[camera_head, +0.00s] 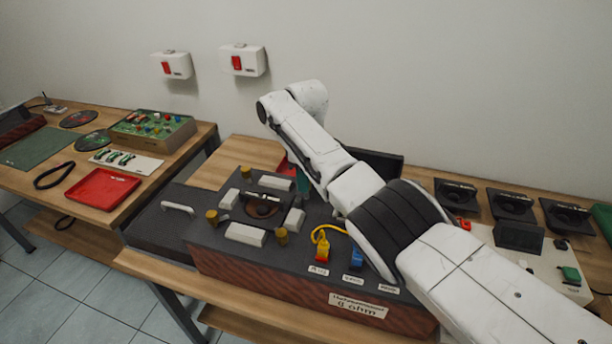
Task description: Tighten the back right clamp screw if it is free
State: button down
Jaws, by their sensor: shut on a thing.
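The dark fixture box (215,255) stands on the bench with white clamp blocks around a round centre part (262,205). Brass clamp screws show at the back left (247,171), front left (211,216) and front right (281,236). The back right screw is hidden behind my arm. Only a small teal piece, seemingly my gripper (302,181), shows beside my arm link at that back right corner. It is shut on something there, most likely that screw. The fingertips and their grip are hidden.
A yellow cable with a yellow plug (322,250) and a blue plug (357,257) sit on the box front, close to my arm. A red tray (103,188) lies on the left table. Several black units (457,198) stand at the right.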

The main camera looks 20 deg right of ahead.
jog(key=m, duration=0.6)
jog(key=shift+m, duration=0.3)
jog(key=m, duration=0.6)
jog(key=shift+m, duration=0.3)
jog(key=shift+r, duration=0.1)
jog(key=c, duration=0.9)
grip_release()
notch_tip(320, 180, up, 11)
jog(key=shift+f, duration=0.15)
